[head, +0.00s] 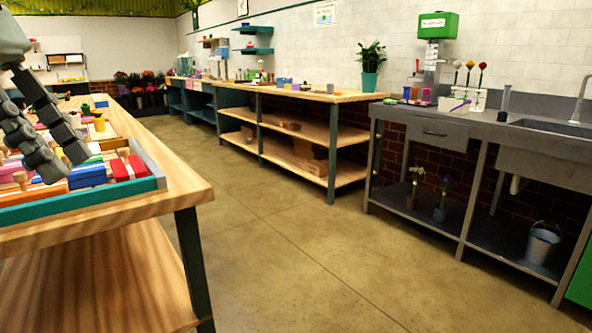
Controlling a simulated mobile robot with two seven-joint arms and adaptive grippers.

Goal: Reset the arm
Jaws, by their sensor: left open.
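My left gripper (60,157) comes in from the upper left in the head view. Its dark jointed fingers point down and are open, with nothing seen between them. It is over a teal-rimmed tray (80,206) on the wooden table (185,180) at left. In the tray are several coloured blocks, some with wooden knobs, including a red one (128,167) and a blue one (87,176). I cannot tell whether the fingers touch any block. My right gripper is not in view.
Open concrete floor (270,240) lies between the table and the benches. A long wooden bench (300,93) runs along the back wall. A grey sink counter (480,122) stands at right, with a metal bucket (541,243) on its lower shelf.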

